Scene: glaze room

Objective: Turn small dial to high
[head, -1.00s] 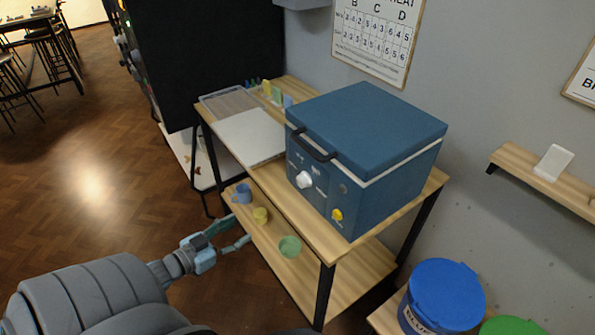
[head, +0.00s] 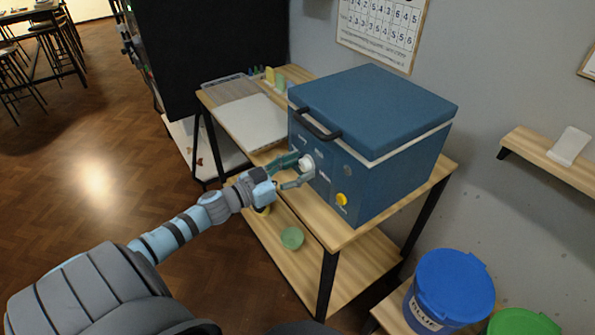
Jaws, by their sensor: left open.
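A blue kiln-like box (head: 390,172) with a closed lid and black handle stands on the wooden table. Its front panel carries a white dial (head: 306,163) on the left and a smaller yellow dial (head: 341,199) lower on the right. My left gripper (head: 292,172) is open at the white dial, with one finger on each side of it; I cannot tell whether they touch it. The dial markings are too small to read. My right gripper is not in view.
A pale board (head: 247,122) lies on the table (head: 350,233) left of the box. A blue bucket (head: 450,285) and a green lid (head: 520,322) are at the lower right.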

